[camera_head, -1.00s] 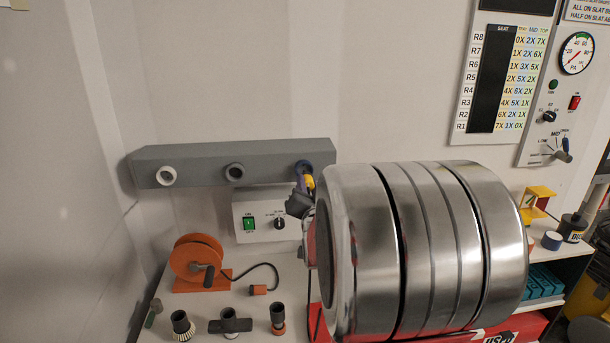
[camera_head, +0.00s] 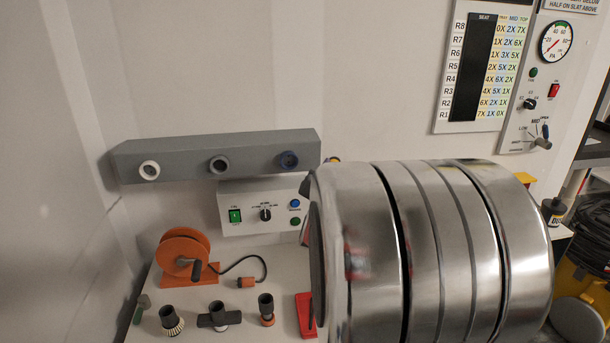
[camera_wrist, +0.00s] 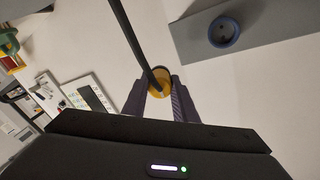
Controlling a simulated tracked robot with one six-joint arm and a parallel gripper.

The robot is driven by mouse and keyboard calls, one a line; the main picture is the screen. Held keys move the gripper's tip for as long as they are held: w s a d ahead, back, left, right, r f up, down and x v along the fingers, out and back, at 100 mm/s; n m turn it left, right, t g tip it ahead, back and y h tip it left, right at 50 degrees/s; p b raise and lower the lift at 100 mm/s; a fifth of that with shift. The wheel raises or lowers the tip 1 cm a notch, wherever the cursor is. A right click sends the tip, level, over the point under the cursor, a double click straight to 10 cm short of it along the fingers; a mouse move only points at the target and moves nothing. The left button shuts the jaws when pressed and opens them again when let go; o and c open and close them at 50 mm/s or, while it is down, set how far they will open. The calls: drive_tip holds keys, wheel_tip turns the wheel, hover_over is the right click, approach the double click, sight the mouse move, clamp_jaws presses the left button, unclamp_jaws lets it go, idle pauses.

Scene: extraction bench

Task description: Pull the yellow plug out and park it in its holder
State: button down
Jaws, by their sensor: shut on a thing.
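The yellow plug (camera_wrist: 160,82) shows between the two dark fingers of my gripper (camera_wrist: 159,97) in the wrist view. The fingers are shut on it, and a dark cord crosses the view down to it. The plug is out of the blue-rimmed socket (camera_head: 288,160) on the grey bar. That socket is empty and also shows apart from the plug in the wrist view (camera_wrist: 224,31). In the head view only a small yellow bit (camera_head: 334,160) shows beside the bar's right end, and my gripper is hidden. I cannot clearly tell which thing is the plug's holder.
The bar (camera_head: 190,151) also has a white-rimmed socket (camera_head: 149,170) and a black one (camera_head: 219,164). Below stand a control box (camera_head: 262,231), an orange reel (camera_head: 184,252) and several dark fittings (camera_head: 214,318). My shiny arm link covers the head view's middle right.

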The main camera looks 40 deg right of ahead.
drive_tip(key=s+d+f+m+g+h, duration=0.1)
drive_tip(key=s+d+m+g, duration=0.2)
drive_tip(key=s, duration=1.2)
drive_tip(key=s+d+f+m+g+h, duration=0.1)
drive_tip(key=s+d+m+g, duration=0.2)
drive_tip(key=s+m+g, duration=0.6)
drive_tip(key=s+g, duration=0.6)
drive_tip(key=s, duration=0.1)
drive_tip(key=shift+s+f, duration=0.2)
drive_tip(key=shift+w, duration=0.15)
